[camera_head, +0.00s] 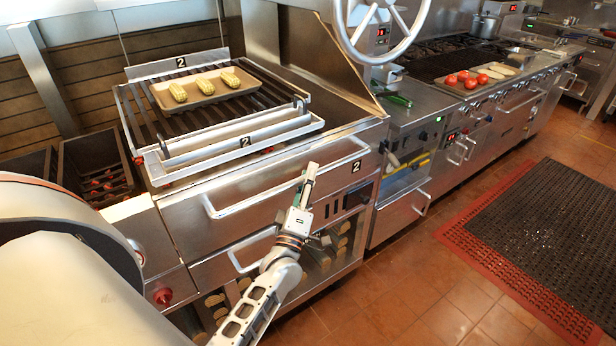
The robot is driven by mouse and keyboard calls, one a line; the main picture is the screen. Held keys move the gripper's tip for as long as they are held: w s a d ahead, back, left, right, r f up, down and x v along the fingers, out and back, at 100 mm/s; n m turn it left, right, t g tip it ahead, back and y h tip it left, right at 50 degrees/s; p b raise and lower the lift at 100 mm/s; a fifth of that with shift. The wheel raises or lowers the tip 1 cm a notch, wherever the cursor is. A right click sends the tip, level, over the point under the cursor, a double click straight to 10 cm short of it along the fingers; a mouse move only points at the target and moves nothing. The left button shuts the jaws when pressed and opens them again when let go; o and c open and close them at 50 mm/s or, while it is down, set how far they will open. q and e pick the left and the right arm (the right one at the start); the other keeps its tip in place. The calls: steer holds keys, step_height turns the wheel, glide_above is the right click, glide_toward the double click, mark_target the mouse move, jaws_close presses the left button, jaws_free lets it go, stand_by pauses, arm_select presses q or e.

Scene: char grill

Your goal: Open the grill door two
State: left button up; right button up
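The front panel marked 2 (250,187) is below the charcoal grill's grate and looks shut. It has a long horizontal bar handle (250,203), and its number 2 label (356,166) is at the right end. My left gripper (309,171) reaches up from the bottom of the picture. Its fingers overlap the right part of the bar handle. I cannot tell whether they touch or enclose the bar, or how far apart they are. A second, lower bar handle (235,262) is partly hidden behind my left arm. My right gripper is not in view.
A tray (158,91) with corn sits on the grate above. A spoked handwheel (352,45) is at the top. A counter with a tomato tray (449,89) runs to the right. Tiled floor and a dark red-edged mat (530,240) lie in front.

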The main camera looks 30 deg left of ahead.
arm_select(q)
jaws_close()
